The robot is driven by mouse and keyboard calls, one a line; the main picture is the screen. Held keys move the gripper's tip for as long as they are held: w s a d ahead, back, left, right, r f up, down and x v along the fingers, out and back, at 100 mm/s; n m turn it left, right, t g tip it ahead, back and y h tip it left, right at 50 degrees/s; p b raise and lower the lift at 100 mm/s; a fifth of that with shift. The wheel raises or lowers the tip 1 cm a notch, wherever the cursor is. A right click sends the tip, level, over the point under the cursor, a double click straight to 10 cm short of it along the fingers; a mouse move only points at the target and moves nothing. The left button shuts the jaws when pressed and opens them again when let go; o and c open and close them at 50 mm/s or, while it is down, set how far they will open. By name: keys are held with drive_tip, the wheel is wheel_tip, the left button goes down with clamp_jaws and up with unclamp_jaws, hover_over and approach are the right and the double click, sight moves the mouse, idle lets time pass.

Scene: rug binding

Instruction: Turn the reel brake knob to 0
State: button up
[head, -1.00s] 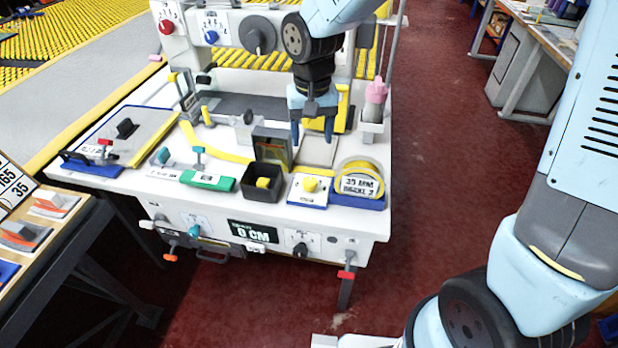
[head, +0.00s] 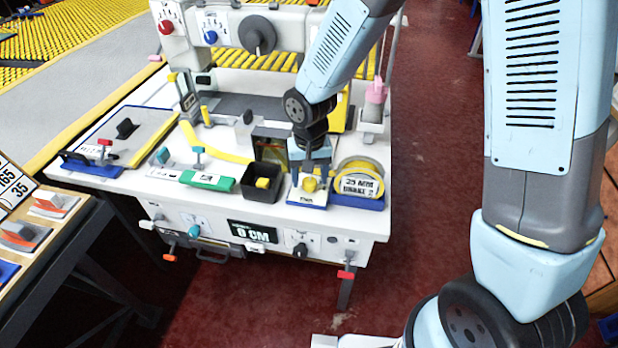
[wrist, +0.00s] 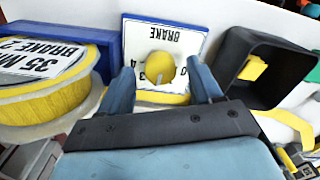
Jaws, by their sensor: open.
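The reel brake knob (head: 310,184) is a round yellow knob on a white plate with a blue base (head: 306,204), at the table's front. In the wrist view the plate reads BRAKE upside down, and the knob (wrist: 161,66) has a pale mark at its lower edge. Parts of the digits 3, 4 and 0 show around it; the exact setting is unclear. My gripper (head: 310,174) is open just above the knob. In the wrist view its fingers (wrist: 162,78) stand on either side of the knob, with gaps visible.
The yellow reel (head: 359,180) labelled 35 MM BRAKE 2 stands close on the right in its blue holder. A black open box (head: 246,190) with a yellow piece inside stands close on the left. A green block (head: 207,181) lies farther left.

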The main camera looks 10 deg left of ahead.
drive_tip(key=shift+f, duration=0.55)
drive_tip(key=shift+c, duration=0.4)
drive_tip(key=c, duration=1)
drive_tip(key=shift+o, duration=0.2)
drive_tip(key=shift+n, duration=0.4)
drive_tip(key=n, duration=0.6)
drive_tip(key=shift+d+n, duration=0.1)
drive_tip(key=shift+n, duration=0.2)
drive_tip(key=n, duration=0.6)
drive_tip(key=shift+w, duration=0.15)
drive_tip(key=shift+n, duration=0.4)
